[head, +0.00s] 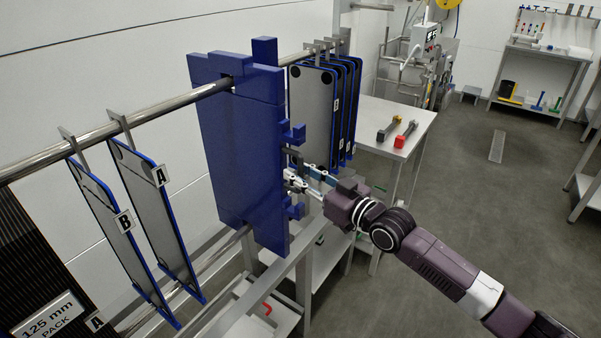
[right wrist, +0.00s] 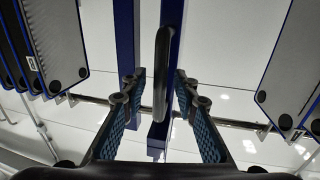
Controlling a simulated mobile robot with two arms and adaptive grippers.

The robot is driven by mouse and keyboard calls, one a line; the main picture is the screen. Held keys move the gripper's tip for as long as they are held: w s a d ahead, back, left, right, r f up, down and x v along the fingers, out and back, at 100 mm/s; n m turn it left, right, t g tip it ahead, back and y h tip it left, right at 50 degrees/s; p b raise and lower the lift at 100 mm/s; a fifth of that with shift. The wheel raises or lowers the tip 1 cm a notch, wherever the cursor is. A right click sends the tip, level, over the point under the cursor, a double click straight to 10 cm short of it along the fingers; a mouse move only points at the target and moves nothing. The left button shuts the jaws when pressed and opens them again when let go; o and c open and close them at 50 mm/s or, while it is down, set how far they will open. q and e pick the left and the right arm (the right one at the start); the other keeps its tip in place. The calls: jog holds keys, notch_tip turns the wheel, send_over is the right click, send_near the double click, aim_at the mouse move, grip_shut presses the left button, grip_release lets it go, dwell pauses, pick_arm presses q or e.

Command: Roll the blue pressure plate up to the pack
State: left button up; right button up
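The blue pressure plate (head: 235,140) is a tall thick plate hanging upright from the upper rail, with notched blocks along its right edge. In the right wrist view its blue upright parts (right wrist: 173,45) stand behind a dark vertical handle bar (right wrist: 162,72). My right gripper (head: 300,178) is at the plate's right edge. Its fingers (right wrist: 159,90) are apart, one on each side of the bar, with a gap visible on both sides. The pack (head: 28,258), dark and ribbed, is at the lower left beside a "125 mm PACK" sign (head: 48,317). My left gripper is not in view.
Loose plates marked B (head: 118,230) and A (head: 155,200) hang between the pressure plate and the pack. Several blue-edged plates (head: 313,110) hang right of it. A steel table (head: 395,115) holds two tools. Open floor lies to the right.

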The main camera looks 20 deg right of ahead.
jog(key=shift+c, duration=0.3)
grip_shut()
